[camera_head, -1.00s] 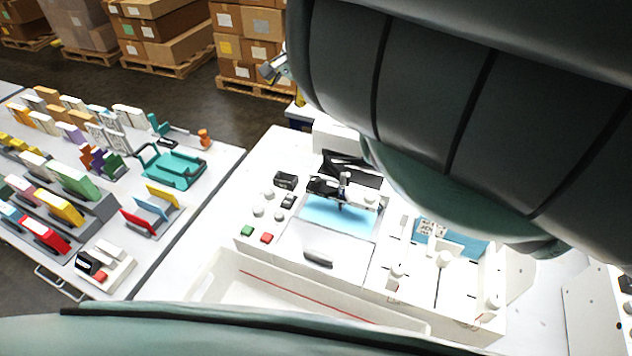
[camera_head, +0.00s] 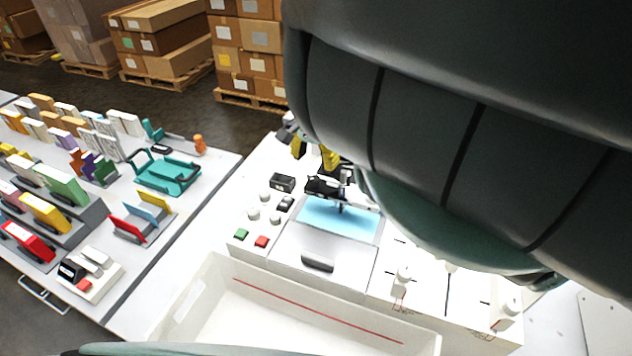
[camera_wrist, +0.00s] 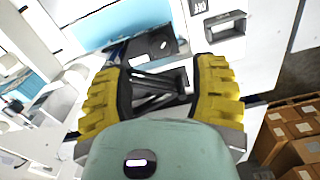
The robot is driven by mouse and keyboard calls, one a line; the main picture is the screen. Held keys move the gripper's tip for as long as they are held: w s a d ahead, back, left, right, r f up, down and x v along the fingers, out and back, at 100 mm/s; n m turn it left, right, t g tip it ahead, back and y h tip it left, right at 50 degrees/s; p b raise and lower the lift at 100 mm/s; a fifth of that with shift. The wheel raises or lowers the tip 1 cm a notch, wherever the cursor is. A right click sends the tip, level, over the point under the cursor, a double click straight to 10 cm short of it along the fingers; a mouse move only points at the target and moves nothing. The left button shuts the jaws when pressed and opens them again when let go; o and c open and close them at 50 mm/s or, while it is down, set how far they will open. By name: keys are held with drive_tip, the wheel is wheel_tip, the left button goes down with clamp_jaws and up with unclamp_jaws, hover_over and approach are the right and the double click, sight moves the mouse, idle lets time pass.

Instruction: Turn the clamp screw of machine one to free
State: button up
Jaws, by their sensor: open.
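A white pen plotter (camera_head: 282,242) with a light blue bed (camera_head: 337,219) stands on the bench, and a black pen carriage (camera_head: 325,187) sits at the bed's back edge. The blue bed also shows in the wrist view (camera_wrist: 108,25), with black carriage parts (camera_wrist: 150,45) just beyond my fingers. My gripper (camera_head: 315,150) has yellow-padded fingers, spread wide and empty, behind the carriage; it also shows in the wrist view (camera_wrist: 160,92). I cannot make out the clamp screw or the machine's number. My arm hides the right part of the scene.
Several knobs and a green and a red button (camera_head: 261,241) are on the plotter's left panel. A white bin (camera_head: 205,300) stands in front. More white units with knobs (camera_head: 404,271) are at right. A table with coloured items (camera_head: 165,172) is at left; stacked boxes (camera_head: 247,35) stand behind.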

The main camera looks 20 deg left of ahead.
sight(315, 178)
wheel_tip(315, 178, down, 5)
drive_tip(key=shift+a+f, duration=0.1)
drive_tip(key=shift+a, duration=0.05)
drive_tip(key=shift+f+p, duration=0.3)
drive_tip(key=shift+f, duration=0.3)
clamp_jaws()
idle(0.4)
